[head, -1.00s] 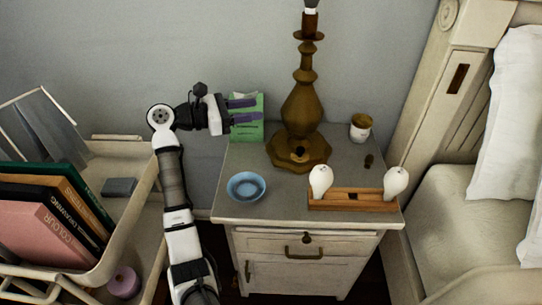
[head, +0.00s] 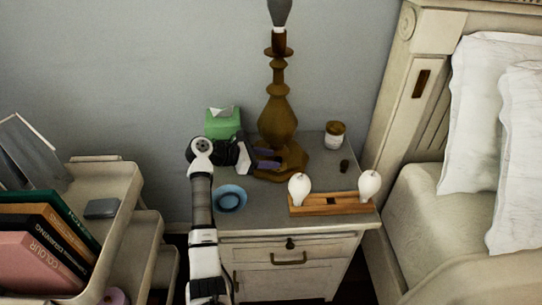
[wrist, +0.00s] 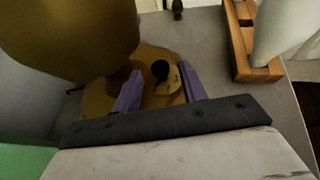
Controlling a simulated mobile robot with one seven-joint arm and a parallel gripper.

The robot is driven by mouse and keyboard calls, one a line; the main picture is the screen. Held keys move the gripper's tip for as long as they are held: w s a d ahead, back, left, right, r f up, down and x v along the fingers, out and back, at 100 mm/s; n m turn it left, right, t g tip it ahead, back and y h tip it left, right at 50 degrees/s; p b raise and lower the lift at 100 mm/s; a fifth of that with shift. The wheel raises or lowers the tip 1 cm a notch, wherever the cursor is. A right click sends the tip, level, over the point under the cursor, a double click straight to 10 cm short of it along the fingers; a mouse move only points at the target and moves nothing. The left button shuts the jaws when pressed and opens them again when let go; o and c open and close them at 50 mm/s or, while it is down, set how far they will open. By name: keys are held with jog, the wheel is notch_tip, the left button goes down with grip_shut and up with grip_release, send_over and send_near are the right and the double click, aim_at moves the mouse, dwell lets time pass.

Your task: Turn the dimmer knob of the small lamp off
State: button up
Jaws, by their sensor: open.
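The small lamp (head: 277,108) is a brass-brown turned column on a scalloped base, upright on the nightstand. In the wrist view its bulging body (wrist: 70,35) fills the upper left, and its base spreads below. A dark round knob (wrist: 160,69) sits on the base and appears between my purple fingers. My gripper (head: 269,159) is open beside the left front of the lamp base in the head view. In the wrist view my gripper (wrist: 160,75) has its two fingers on either side of the knob with gaps. I cannot tell the knob's setting or the exact depth.
The nightstand (head: 262,218) also holds a blue bowl (head: 230,198), a green tissue box (head: 222,124), a lidded jar (head: 335,134) and a wooden stand (head: 331,203) with two white bulb-shaped pieces. A cart (head: 108,180) with books stands left; a bed (head: 410,205) stands right.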

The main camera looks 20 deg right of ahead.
jog(key=shift+d+f, duration=0.25)
jog(key=shift+d, duration=0.3)
grip_shut()
